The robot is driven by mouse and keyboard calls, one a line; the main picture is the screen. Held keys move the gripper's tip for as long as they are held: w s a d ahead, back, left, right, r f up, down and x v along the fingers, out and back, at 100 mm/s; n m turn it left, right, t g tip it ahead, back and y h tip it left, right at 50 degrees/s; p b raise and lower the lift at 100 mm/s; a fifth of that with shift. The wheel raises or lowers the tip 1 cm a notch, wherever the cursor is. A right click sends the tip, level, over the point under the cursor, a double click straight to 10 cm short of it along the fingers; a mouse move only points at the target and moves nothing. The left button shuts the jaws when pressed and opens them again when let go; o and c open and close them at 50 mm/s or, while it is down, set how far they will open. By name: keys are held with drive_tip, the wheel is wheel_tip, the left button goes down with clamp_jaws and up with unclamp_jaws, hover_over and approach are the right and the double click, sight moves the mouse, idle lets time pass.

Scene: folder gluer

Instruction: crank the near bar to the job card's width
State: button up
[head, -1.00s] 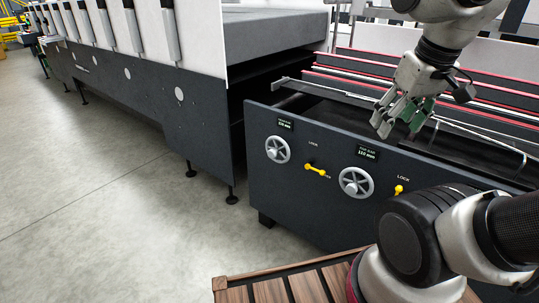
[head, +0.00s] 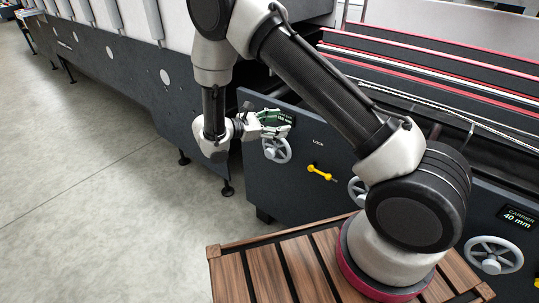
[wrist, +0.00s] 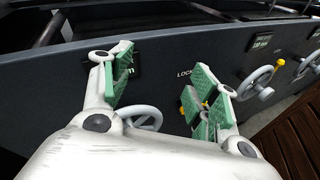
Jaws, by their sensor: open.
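My gripper (head: 283,124) is open and empty, in front of the dark panel at the leftmost handwheel (head: 279,151). Its fingers partly cover that wheel's display (head: 285,116), which seems to read 118 mm. In the wrist view the wheel's rim (wrist: 147,112) shows low between the two green-padded fingers (wrist: 163,72), apart from them as far as I can tell. A second handwheel (head: 356,188) is mostly hidden behind my arm; it also shows in the wrist view (wrist: 254,83) under its display (wrist: 262,40). Its bar label is too blurred to read surely. No job card is visible.
A yellow lock lever (head: 321,173) sits right of the leftmost wheel. A third handwheel (head: 493,255) at far right has a carrier display (head: 517,217) reading 40 mm. Red-edged belts (head: 430,60) run above the panel. Grey floor (head: 100,200) is free at left.

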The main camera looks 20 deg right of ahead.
sight(268, 155)
drive_tip(key=s+a+f+n+t, duration=0.1)
drive_tip(key=a+f+n+t, duration=0.25)
drive_tip(key=f, duration=0.45)
drive_tip(key=a+f+n+t, duration=0.3)
drive_tip(key=a+f+n, duration=0.1)
drive_tip(key=f, duration=0.4)
drive_tip(key=shift+t+y, duration=0.25)
drive_tip(key=shift+y, duration=0.15)
drive_tip(key=x, duration=0.7)
drive_tip(key=shift+w+d, duration=0.15)
drive_tip(key=shift+w, duration=0.05)
clamp_jaws()
